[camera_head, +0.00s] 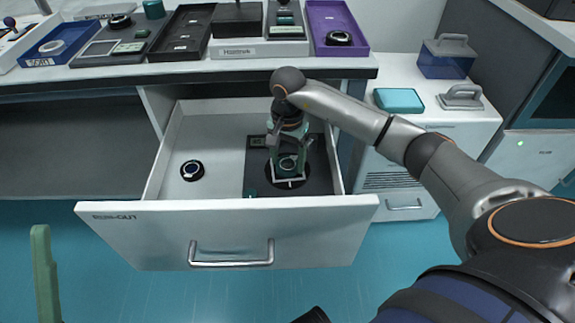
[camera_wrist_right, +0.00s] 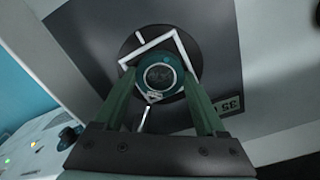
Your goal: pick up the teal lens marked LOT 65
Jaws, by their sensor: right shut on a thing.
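The teal lens (camera_head: 288,163) is a round, teal-rimmed piece in the right part of the open drawer. In the right wrist view the teal lens (camera_wrist_right: 159,76) sits between my green fingers, with a dark glass centre. My right gripper (camera_head: 288,172) reaches down into the drawer and is shut on this lens. The right gripper (camera_wrist_right: 160,88) has a finger on each side of it. I cannot read a lot mark on the lens. One green finger of my left gripper (camera_head: 45,275) shows at the lower left; its opening cannot be judged.
The lens is over a dark panel (camera_head: 258,180) with a dark disc and white bracket lines. A black ring-shaped lens (camera_head: 192,171) lies left in the drawer (camera_head: 225,225). The bench above holds several trays, including a purple one (camera_head: 330,14). A white cabinet (camera_head: 440,130) stands right.

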